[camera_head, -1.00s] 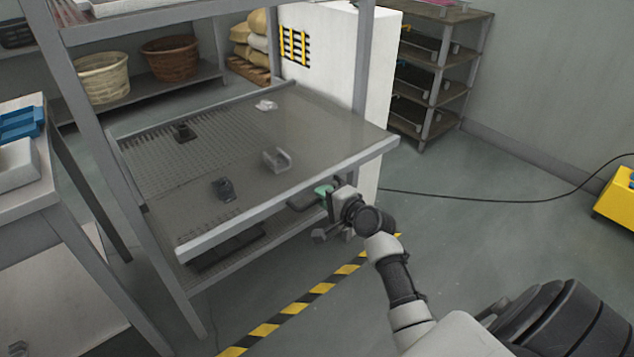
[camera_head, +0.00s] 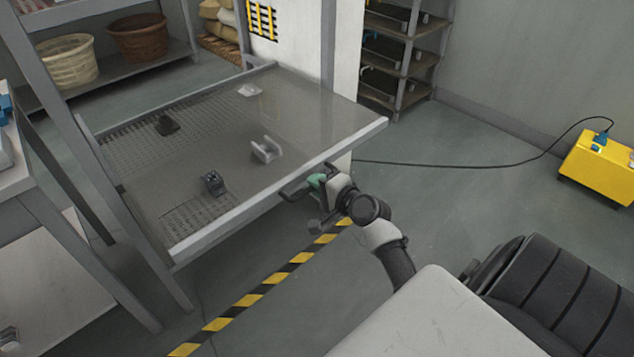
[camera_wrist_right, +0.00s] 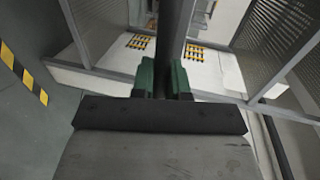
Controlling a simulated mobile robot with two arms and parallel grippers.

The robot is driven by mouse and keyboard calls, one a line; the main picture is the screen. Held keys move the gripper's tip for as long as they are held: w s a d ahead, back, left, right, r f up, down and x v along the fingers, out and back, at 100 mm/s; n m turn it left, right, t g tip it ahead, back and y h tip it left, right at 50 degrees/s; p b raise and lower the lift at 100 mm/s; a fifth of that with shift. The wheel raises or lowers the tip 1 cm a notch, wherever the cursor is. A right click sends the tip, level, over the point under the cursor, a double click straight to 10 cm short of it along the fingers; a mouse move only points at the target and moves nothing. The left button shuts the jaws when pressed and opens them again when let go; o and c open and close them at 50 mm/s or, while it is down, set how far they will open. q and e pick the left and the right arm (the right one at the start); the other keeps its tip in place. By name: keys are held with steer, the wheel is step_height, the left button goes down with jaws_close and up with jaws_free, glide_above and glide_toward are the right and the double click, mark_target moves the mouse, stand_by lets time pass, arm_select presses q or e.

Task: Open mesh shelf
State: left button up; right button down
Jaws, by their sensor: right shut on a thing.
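The mesh shelf (camera_head: 205,215) is a grey tray with a light front rail, pulled out beyond the frame posts. Its dark handle (camera_head: 300,187) sits under the front rail, toward the right. My right gripper (camera_head: 316,183) is at the handle, its green fingers shut on the bar. In the right wrist view the green fingertips (camera_wrist_right: 163,75) close on both sides of the dark handle bar (camera_wrist_right: 175,35). Several small parts lie on the shelf, including a pale bracket (camera_head: 266,150) and a dark block (camera_head: 213,183). My left gripper is not in view.
A worktable (camera_head: 22,190) stands at the left, close to the rack. A yellow box (camera_head: 598,168) with a black cable is on the floor at the right. Black-and-yellow tape (camera_head: 262,287) marks the floor in front. Open floor lies right of the shelf.

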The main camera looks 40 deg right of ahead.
steer(key=c, duration=1.1)
jaws_free()
steer(key=shift+c, duration=0.2)
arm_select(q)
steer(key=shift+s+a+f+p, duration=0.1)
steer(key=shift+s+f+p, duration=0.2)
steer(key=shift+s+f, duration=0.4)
arm_select(e)
steer(key=v, duration=1)
steer(key=shift+s, duration=0.35)
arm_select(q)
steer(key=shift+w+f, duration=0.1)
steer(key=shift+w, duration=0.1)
arm_select(e)
steer(key=shift+d, duration=0.1)
